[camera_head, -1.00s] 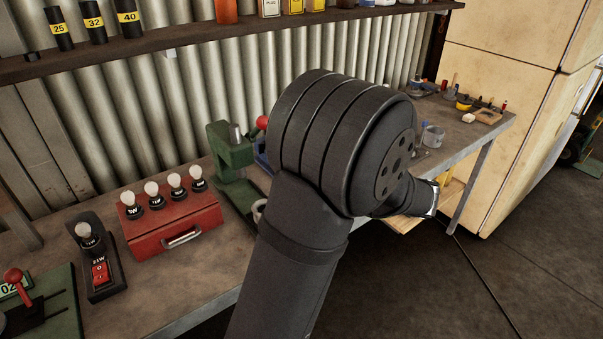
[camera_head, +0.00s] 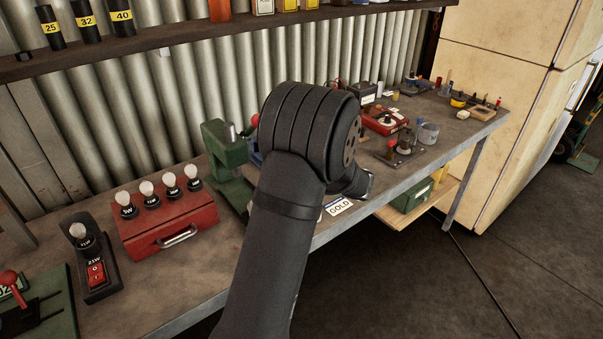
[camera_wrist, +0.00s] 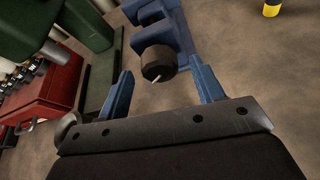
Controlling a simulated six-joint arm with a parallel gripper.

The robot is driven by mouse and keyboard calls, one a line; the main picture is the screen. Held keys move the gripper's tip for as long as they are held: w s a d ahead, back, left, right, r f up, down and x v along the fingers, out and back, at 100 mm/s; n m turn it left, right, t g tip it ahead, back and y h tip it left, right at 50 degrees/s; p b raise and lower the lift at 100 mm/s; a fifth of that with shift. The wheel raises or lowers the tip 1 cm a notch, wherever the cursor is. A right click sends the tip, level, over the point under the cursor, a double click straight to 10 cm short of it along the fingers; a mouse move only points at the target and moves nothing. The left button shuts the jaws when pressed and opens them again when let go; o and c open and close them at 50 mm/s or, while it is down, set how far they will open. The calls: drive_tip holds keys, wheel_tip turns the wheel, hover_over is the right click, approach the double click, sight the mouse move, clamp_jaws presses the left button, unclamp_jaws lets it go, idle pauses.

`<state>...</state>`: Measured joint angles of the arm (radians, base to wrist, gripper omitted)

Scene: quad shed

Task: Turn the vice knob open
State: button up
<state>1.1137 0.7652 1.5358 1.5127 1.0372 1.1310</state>
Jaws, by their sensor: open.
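The blue vice (camera_wrist: 166,24) shows at the top of the wrist view, with its dark round knob (camera_wrist: 157,62) facing me. A thin pale pointer or pin sticks out of the knob. My gripper (camera_wrist: 161,66) is open, its two blue fingers spread to the left and right of the knob. The knob lies between the fingertips in the picture; I see no contact and cannot tell the depth gap. In the head view only a small blue part of the vice (camera_head: 257,158) shows; my arm hides the rest and my gripper.
A green press (camera_head: 226,165) stands just left of the vice; its base (camera_wrist: 107,75) is close to my left finger. A red box with bulbs (camera_head: 168,228) stands farther left. To the right are a GOLD label (camera_head: 339,207) and a red device (camera_head: 386,120). A yellow-and-black item (camera_wrist: 271,8) lies beyond.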

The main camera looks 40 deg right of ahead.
drive_tip(key=shift+w+f, duration=0.25)
drive_tip(key=shift+w, duration=0.4)
drive_tip(key=c, duration=1)
drive_tip(key=shift+o, duration=0.2)
drive_tip(key=shift+a+n+h, duration=0.1)
drive_tip(key=shift+n+h, duration=0.6)
drive_tip(key=shift+n, duration=0.3)
drive_tip(key=o, duration=1)
drive_tip(key=shift+c, duration=0.2)
